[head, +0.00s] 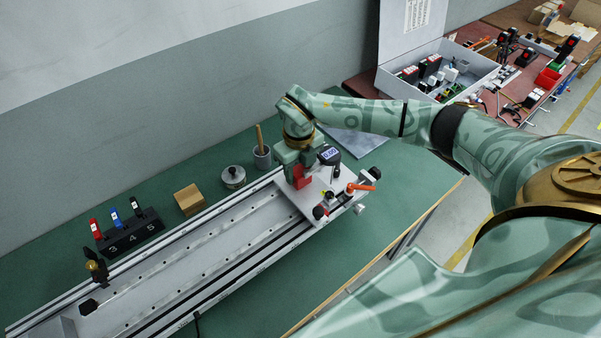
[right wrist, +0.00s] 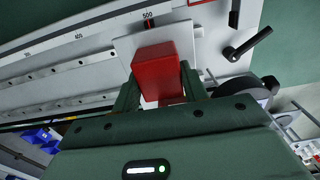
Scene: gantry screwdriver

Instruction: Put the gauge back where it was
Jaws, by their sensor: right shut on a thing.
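My right gripper (head: 298,178) reaches down over the right end of the long rail fixture. It is shut on a red block (right wrist: 158,72), which sits between its green fingers over a white plate. The block's red side also shows in the head view (head: 302,177). The gauge (head: 329,154), dark with a lit display, is upright just right of the gripper, above the carriage plate. In the right wrist view a dark round body, likely the gauge (right wrist: 243,90), is beside the right finger. Whether gauge and block are joined is hidden. My left gripper is not in view.
The rail fixture (head: 190,263) crosses the green bench. An orange lever (head: 361,187) and black knobs are at its right end. Behind it are a numbered holder (head: 131,233), a cardboard box (head: 189,199), a metal disc (head: 232,176), a grey cup (head: 263,157) and a grey slab (head: 360,143).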

